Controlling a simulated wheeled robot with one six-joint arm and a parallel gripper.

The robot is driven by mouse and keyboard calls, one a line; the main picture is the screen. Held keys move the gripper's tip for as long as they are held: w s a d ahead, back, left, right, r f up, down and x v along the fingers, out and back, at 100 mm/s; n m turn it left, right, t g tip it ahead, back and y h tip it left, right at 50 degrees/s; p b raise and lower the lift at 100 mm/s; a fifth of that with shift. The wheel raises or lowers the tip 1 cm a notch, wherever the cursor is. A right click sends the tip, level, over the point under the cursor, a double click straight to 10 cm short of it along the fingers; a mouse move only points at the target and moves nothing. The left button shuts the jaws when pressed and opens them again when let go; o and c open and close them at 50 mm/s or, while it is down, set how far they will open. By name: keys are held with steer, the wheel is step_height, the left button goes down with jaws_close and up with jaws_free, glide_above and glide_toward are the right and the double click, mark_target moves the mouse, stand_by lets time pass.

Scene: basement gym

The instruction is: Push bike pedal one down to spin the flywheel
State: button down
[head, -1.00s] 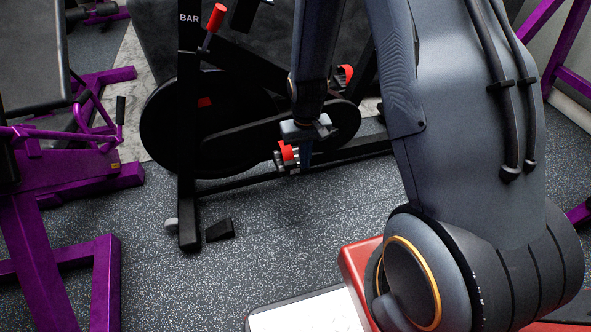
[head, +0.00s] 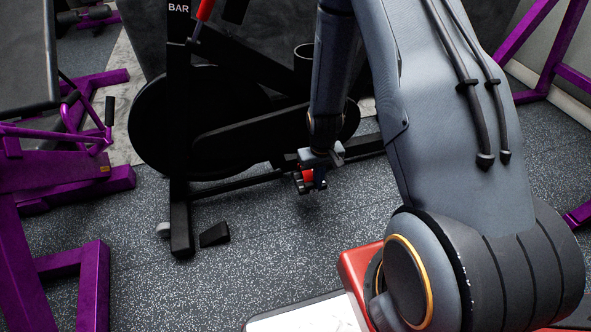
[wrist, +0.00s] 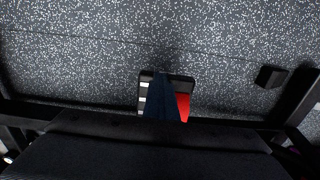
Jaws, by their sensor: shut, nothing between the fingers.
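The near bike pedal (head: 301,184), black with a red part, sits low on the near side of the exercise bike, just above the floor. My gripper (head: 319,178) points down at it and is shut with nothing between its fingers. In the wrist view the blue fingers (wrist: 163,98) overlap the pedal (wrist: 183,106), with its red part to their right. The fingertips appear to touch the pedal's top, though the exact contact is hidden. The black flywheel disc (head: 160,125) is at the bike's left. The other pedal is not visible.
The bike's dark frame (head: 180,215) stands on speckled floor. A small black block (head: 215,234) lies beside its foot. Purple gym equipment (head: 75,190) is at left, and more purple frame (head: 550,50) is at upper right.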

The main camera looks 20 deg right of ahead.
steer(key=s+r+p, duration=0.2)
steer(key=s+p, duration=0.4)
steer(key=s, duration=0.2)
steer(key=s+r+p, duration=0.3)
steer(key=s+p, duration=0.2)
steer(key=s, duration=0.3)
steer(key=shift+s+a+r+p, duration=0.15)
steer(key=shift+s+a+p, duration=0.1)
steer(key=shift+p, duration=0.15)
steer(key=shift+w, duration=0.1)
